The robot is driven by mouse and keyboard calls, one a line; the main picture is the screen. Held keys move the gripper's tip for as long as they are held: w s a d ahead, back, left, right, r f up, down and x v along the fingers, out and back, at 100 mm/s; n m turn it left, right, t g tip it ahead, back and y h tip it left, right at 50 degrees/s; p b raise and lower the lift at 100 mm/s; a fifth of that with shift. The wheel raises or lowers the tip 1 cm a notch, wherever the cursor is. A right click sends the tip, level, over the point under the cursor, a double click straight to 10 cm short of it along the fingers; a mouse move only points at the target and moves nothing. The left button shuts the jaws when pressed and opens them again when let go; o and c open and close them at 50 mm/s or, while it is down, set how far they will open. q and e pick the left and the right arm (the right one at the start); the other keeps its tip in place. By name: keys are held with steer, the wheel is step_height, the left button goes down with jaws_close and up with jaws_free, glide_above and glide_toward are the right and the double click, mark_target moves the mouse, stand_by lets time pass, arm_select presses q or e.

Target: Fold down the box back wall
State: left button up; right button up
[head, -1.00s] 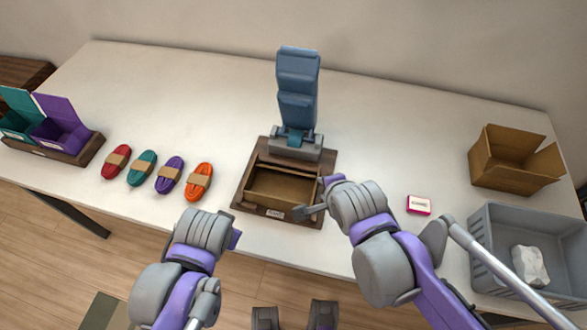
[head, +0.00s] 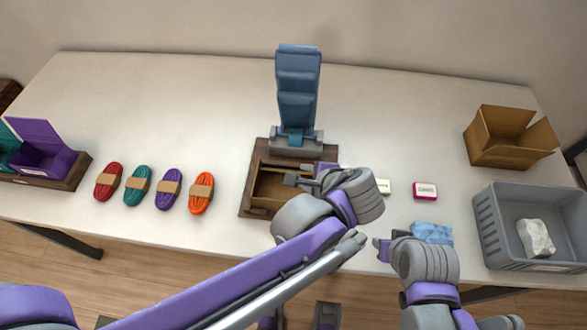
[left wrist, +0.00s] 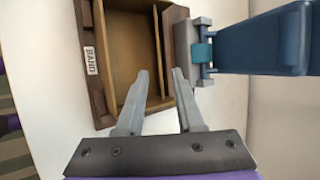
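The cardboard box (head: 495,155) stands open at the right back of the table, with flaps raised at its back and right. Neither gripper is near it. My left gripper (head: 300,176) is over the wooden tray in the middle; the left wrist view shows its two fingers (left wrist: 160,75) apart with nothing between them. My right gripper (head: 385,248) is at the table's front edge, right of the tray, beside a blue patterned item (head: 432,233). Its fingers are too small and covered to tell their state.
The wooden tray (head: 248,200) has a blue upright stand (head: 298,90) behind it. Several coloured cord bundles (head: 169,188) lie to the left, near open teal and purple boxes (head: 42,150). A grey crate (head: 490,225) holds a white lump. A pink-edged box (head: 425,190) and white box (head: 383,187) lie between.

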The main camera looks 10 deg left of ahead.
arm_select(q)
steer(key=b+x, duration=0.1)
steer(key=x, duration=0.8)
steer(key=shift+w+a+f, duration=0.1)
steer(key=shift+a+f, duration=0.1)
steer(key=shift+f, duration=0.15)
jaws_close()
